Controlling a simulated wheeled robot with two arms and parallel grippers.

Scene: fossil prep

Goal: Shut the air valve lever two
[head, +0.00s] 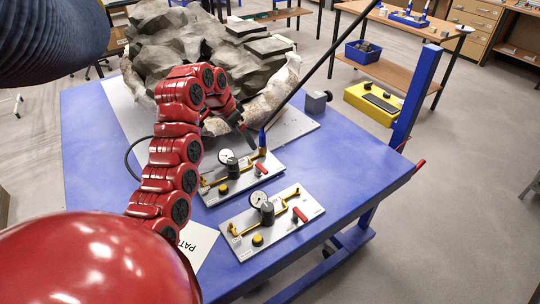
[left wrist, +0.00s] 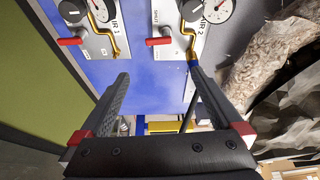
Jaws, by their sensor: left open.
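Two grey air panels lie on the blue table. The farther panel (head: 214,196) also shows at the right in the left wrist view (left wrist: 172,72), its label ending in 2. Its red lever (head: 261,168) lies sideways in the left wrist view (left wrist: 160,41), beside the brass pipe. I cannot tell whether its valve is open or shut. The nearer panel (head: 240,247) has its own red lever (head: 299,214), seen at left in the left wrist view (left wrist: 71,41). My left gripper (head: 247,136) is open and empty beyond the farther panel; its fingers (left wrist: 158,73) frame the lever, apart from it.
A blue-ended hose fitting (head: 262,138) stands at the farther panel's corner, close to one finger. Gauges (head: 258,198) stand up from the panels. A large rock fossil (head: 165,45) fills the table's back. Bare table (head: 360,170) lies to the right.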

